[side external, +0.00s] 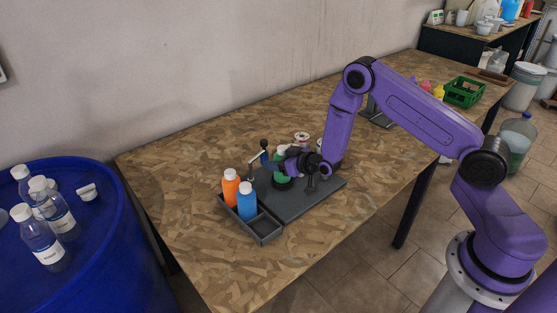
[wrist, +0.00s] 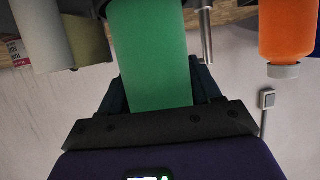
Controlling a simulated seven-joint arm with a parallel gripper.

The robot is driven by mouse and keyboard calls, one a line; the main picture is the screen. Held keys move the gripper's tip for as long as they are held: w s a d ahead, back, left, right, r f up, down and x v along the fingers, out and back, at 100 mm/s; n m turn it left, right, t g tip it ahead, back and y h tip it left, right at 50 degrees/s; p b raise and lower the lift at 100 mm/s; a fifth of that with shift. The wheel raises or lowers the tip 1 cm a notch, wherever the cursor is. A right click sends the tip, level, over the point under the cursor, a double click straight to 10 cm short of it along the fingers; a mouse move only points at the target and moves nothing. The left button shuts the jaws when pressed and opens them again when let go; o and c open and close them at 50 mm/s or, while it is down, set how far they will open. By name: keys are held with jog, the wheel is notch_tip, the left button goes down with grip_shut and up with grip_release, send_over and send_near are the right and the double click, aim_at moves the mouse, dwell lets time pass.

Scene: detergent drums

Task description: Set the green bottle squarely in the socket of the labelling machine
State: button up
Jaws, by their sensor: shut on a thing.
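The green bottle (side external: 279,174) with a white cap stands about upright over the black round socket (side external: 283,185) of the labelling machine (side external: 317,193), a dark flat base with posts and a lever. My gripper (side external: 290,163) comes from the right and is shut on the bottle's side. In the wrist view the green bottle (wrist: 150,55) fills the middle between the dark fingers. The bottle's lower end is out of the wrist view, and I cannot tell whether it is seated in the socket or just above it.
An orange bottle (side external: 230,188) and a blue bottle (side external: 246,203) stand in a grey tray (side external: 265,231) left of the machine. A lever (side external: 258,157) rises behind the bottle and a spool (side external: 302,138) stands at the back. The table's front is clear.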

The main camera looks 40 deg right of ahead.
jog(key=shift+f, duration=0.35)
dwell(0.3)
jog(key=o, duration=1.3)
jog(key=shift+s, duration=0.15)
jog(key=v, duration=1.7)
jog(key=shift+s, duration=0.1)
